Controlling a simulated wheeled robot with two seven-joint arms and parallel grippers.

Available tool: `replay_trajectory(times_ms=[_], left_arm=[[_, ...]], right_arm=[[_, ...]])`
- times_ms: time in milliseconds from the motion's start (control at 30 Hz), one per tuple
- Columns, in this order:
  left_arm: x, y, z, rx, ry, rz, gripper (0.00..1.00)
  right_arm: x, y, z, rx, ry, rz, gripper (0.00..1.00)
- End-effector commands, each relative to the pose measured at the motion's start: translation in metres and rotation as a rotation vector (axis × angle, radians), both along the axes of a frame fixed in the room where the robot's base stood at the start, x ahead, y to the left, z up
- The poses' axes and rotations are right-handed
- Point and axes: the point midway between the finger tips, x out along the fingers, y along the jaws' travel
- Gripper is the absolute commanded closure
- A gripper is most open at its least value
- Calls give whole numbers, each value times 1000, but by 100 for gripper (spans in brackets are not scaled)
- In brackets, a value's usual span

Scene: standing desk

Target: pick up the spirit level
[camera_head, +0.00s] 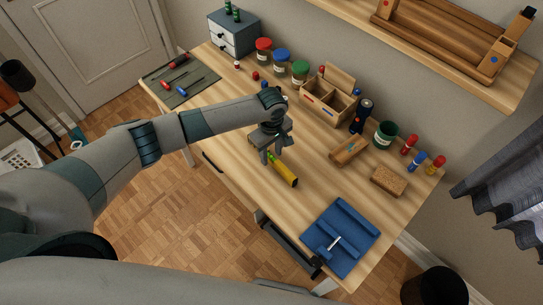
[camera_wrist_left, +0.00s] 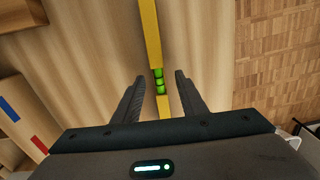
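The yellow spirit level (camera_head: 286,174) lies on the wooden desk top, near its front edge. My left gripper (camera_head: 272,157) is over the level's far end and hides part of it. In the left wrist view the level (camera_wrist_left: 150,30) runs between my open fingers (camera_wrist_left: 159,90), with its green vials between the fingertips. Both fingers show a gap to the level, one on each side. Whether the fingertips are down at the level's height is hard to tell. My right gripper is not seen in either view.
A wooden compartment box (camera_head: 325,103) stands behind the level. A wooden block (camera_head: 348,150), a dark flashlight (camera_head: 361,116) and a cork-coloured block (camera_head: 389,181) lie to the right. Jars (camera_head: 281,62) line the back.

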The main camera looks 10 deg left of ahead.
Motion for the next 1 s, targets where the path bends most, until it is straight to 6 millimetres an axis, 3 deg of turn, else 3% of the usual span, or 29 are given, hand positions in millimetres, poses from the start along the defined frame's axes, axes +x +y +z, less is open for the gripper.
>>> replay_trajectory(times_ms=[200,667,833,1000], left_arm=[[0,-1,-18,0,0,-1,62],[0,-1,-19,-1,-1,-1,62],[1,-1,-19,-1,-1,-1,98],[1,-1,-19,-1,-1,-1,100]], right_arm=[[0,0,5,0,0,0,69],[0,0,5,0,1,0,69],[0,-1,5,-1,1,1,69],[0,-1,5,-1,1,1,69]])
